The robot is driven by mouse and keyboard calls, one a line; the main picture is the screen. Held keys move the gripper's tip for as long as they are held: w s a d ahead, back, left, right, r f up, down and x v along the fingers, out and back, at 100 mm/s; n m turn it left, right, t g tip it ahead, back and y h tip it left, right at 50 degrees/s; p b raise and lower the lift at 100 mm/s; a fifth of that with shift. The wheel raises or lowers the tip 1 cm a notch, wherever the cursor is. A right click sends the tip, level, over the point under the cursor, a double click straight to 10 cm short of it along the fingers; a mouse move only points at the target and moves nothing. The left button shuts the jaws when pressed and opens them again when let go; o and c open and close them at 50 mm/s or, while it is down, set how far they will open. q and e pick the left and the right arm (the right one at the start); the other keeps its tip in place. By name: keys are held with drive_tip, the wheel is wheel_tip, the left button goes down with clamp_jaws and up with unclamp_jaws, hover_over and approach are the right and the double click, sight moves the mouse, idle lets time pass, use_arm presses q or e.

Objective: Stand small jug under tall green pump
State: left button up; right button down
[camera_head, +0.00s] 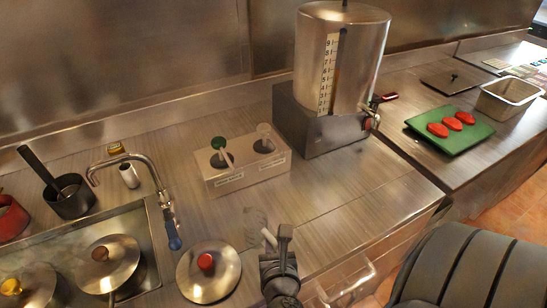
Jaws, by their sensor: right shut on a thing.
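The green pump (219,144) stands in the left opening of a pale two-pump holder (247,177), at the middle of the counter. Its nozzle points toward the front right. A small clear jug (255,217), faint against the counter, is in front of the holder. My right gripper (276,240) comes up from the bottom and is shut on the jug's light handle. I cannot tell whether the jug's base touches the counter. The jug is apart from the pump, to its front right. My left gripper is not in view.
A white pump (265,132) is in the holder's right opening. A steel drink dispenser (345,60) stands behind at right. A round lid with a red knob (208,272) lies left of my gripper. A tap (125,158) and sink are at left.

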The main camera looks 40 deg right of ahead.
sight(257, 218)
drive_tip(key=w, duration=0.1)
drive_tip(key=w+f+b, duration=0.1)
drive_tip(key=shift+w+d, duration=0.3)
drive_tip(key=w, duration=0.3)
drive_tip(key=shift+w+d, duration=0.1)
drive_tip(key=shift+d, duration=0.3)
drive_tip(key=w, duration=0.1)
drive_tip(key=w+b, duration=0.1)
drive_tip(key=w, duration=0.1)
drive_tip(key=shift+w+d+b, duration=0.1)
drive_tip(key=shift+d+b, duration=0.2)
drive_tip(key=shift+d, duration=0.1)
drive_tip(key=shift+w+d+b, duration=0.25)
drive_tip(key=shift+w+b, duration=0.25)
drive_tip(key=shift+w, duration=0.7)
drive_tip(key=shift+f, duration=0.1)
drive_tip(key=c, duration=0.5)
unclamp_jaws()
drive_tip(key=shift+f, duration=0.1)
drive_tip(key=shift+s, duration=0.15)
